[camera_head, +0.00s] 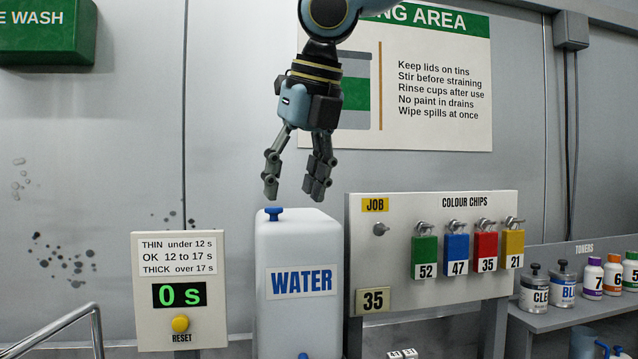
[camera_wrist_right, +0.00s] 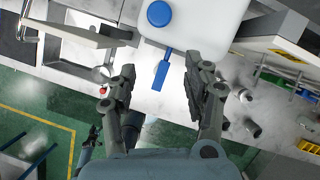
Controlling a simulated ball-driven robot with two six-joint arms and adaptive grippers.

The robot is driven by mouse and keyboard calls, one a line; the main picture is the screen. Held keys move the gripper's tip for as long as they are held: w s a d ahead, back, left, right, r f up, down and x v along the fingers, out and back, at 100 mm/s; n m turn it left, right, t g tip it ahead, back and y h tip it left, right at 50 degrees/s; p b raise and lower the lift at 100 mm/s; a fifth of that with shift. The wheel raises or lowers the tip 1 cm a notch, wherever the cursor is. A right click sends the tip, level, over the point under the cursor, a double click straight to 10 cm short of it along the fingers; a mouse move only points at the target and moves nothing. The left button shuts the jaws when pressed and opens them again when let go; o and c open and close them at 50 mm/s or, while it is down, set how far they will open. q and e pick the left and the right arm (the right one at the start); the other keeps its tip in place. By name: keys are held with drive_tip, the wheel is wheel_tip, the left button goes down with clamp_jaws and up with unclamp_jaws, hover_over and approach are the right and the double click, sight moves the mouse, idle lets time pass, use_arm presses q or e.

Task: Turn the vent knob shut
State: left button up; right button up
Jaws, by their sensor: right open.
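The vent knob (camera_head: 274,213) is a small blue knob on top of the white water jug (camera_head: 275,250), towards its left side. It also shows in the right wrist view as a round blue cap (camera_wrist_right: 159,13) at the top edge. My right gripper (camera_head: 293,195) points down above the jug, fingers spread and empty, apart from the knob. In the right wrist view, its fingertips (camera_wrist_right: 160,62) sit either side of a blue tap lever (camera_wrist_right: 161,70) seen below the jug's edge. My left gripper is not clearly in view.
A timer box (camera_head: 180,290) reading 0 s stands left of the jug. A colour chip board (camera_head: 400,225) with hanging tags stands close on its right. Toner bottles (camera_head: 592,278) sit on a shelf at far right. A metal rail (camera_head: 60,325) is at lower left.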

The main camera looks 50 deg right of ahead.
drive_tip(key=s+a, duration=0.2)
drive_tip(key=s, duration=0.4)
drive_tip(key=shift+s, duration=0.35)
drive_tip(key=shift+a+f, duration=0.1)
